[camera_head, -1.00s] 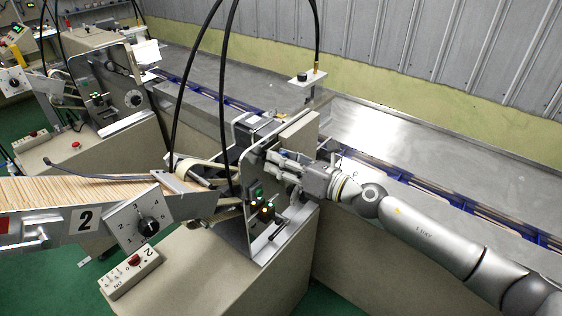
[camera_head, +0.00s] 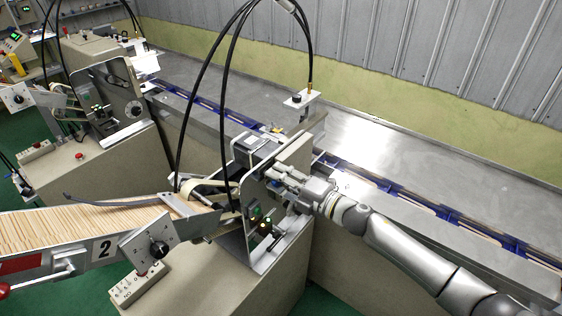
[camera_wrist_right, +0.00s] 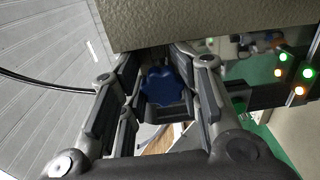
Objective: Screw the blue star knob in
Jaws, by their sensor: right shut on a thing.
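The blue star knob (camera_wrist_right: 162,86) shows in the right wrist view, between the two fingers of my right gripper (camera_wrist_right: 160,100). The fingers are closed on it from both sides. In the head view my right gripper (camera_head: 283,178) reaches from the right to the side plate of the wrapper machine (camera_head: 250,170), and the knob is hidden there by the fingers. How far the knob is screwed in cannot be seen. My left gripper is not in view.
A beige block (camera_head: 294,148) sits just above the gripper; its underside also shows close in the right wrist view (camera_wrist_right: 190,22). Lit green and orange buttons (camera_head: 263,222) are on the panel below. Black cables arch overhead. A blue-edged conveyor (camera_head: 400,190) runs behind my arm.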

